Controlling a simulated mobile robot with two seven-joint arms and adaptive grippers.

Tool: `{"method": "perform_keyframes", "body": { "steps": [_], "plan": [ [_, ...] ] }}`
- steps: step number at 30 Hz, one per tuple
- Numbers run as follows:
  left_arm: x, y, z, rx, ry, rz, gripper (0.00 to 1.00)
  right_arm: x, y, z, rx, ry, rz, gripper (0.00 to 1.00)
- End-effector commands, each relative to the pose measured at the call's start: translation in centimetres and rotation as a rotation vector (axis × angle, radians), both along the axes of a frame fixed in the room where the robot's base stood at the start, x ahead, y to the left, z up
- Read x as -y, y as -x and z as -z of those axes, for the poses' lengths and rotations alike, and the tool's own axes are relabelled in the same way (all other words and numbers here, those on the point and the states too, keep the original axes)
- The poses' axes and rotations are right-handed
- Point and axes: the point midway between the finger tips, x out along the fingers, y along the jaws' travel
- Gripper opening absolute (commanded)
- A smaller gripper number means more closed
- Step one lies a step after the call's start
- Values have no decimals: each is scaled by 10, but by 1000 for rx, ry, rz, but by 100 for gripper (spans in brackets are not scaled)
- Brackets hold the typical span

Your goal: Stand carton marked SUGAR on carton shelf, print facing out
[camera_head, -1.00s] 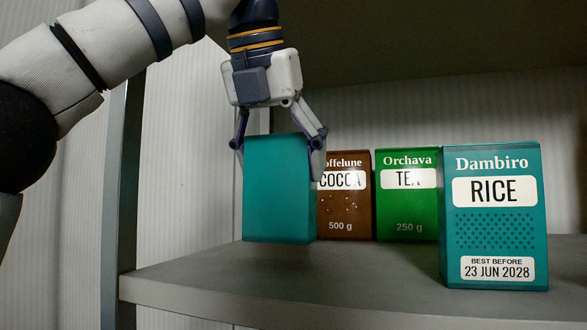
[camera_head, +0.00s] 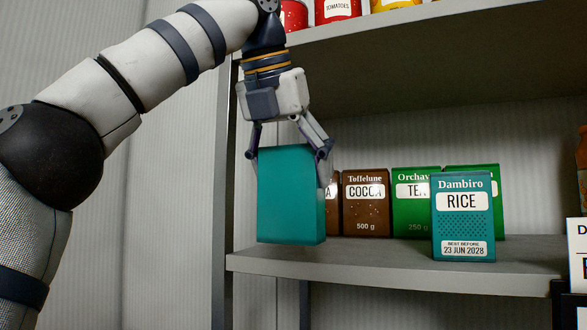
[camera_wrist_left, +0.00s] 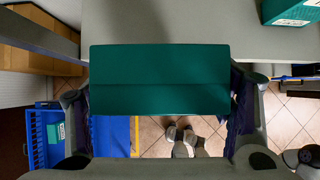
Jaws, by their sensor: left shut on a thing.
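My left gripper (camera_head: 290,158) is shut on a plain teal carton (camera_head: 287,200), gripping its upper sides. The carton is upright at the left end of the carton shelf (camera_head: 390,270). In the head view its visible faces are blank; no print shows. In the left wrist view the carton (camera_wrist_left: 160,80) lies between the fingers, partly over the shelf's front edge (camera_wrist_left: 285,58), with floor visible beyond it. I cannot tell whether its base touches the shelf. My right gripper is not in view.
On the shelf stand a teal RICE carton (camera_head: 462,220) at the front, a brown COCOA carton (camera_head: 366,208) and green cartons (camera_head: 412,210) behind. A higher shelf (camera_head: 400,30) holds cans. A blue crate (camera_wrist_left: 38,145) with a teal carton (camera_wrist_left: 56,132) shows below. Shelf front is clear between held carton and RICE.

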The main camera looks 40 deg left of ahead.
Motion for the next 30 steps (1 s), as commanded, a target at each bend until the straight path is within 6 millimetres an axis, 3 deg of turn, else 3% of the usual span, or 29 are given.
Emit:
{"method": "perform_keyframes", "body": {
  "steps": [22,23,24,26,30],
  "plan": [
    [0,0,1,2,-1,1,32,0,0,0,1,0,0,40],
    [0,0,1,2,-1,1,77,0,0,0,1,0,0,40],
    [0,0,1,2,-1,1,86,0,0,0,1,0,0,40],
    [0,0,1,2,-1,1,98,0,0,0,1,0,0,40],
    [0,0,1,1,-1,1,98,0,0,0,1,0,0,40]
  ]
}}
